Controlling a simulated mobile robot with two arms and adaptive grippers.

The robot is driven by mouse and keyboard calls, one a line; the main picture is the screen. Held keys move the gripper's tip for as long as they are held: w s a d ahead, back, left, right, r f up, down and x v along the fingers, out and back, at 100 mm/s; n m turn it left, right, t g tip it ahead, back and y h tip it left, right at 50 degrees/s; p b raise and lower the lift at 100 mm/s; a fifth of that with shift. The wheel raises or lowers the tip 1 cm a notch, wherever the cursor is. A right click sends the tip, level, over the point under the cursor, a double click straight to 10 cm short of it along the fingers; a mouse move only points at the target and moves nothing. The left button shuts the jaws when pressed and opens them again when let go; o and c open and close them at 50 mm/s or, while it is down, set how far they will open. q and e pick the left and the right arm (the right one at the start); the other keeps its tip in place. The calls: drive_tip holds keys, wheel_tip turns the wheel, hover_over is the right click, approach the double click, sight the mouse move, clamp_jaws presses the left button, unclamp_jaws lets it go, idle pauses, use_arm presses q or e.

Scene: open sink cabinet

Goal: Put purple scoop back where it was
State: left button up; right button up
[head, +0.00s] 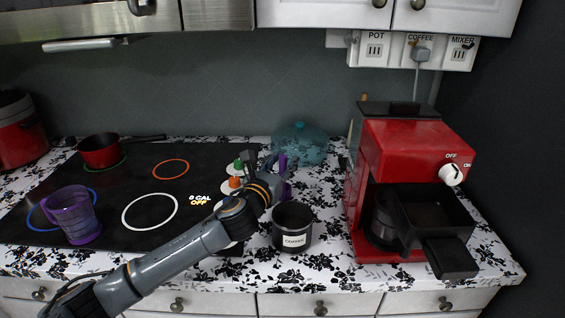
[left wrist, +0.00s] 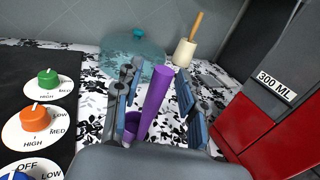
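The purple scoop (left wrist: 155,95) stands between the two fingers of my left gripper (left wrist: 155,92) in the left wrist view, its long handle pointing up and its small cup low by the left finger. A dark canister labelled COFFEE (head: 292,228) stands open on the counter, just right of and nearer than the gripper. My right gripper is not in view.
A red coffee machine (head: 400,150) with a black filter holder stands on the right. A teal glass lid or pot (head: 300,143) sits behind the gripper. The stove (head: 120,195) on the left holds a purple mug (head: 75,215) and a red pan (head: 100,151). Stove knobs (left wrist: 40,122) are close left.

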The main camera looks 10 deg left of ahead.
use_arm(q)
drive_tip(key=shift+r, duration=0.1)
drive_tip(key=s+a, duration=0.2)
drive_tip(key=s, duration=1)
drive_tip(key=shift+a+b, duration=0.15)
drive_tip(key=shift+b, duration=0.3)
drive_tip(key=shift+w, duration=0.1)
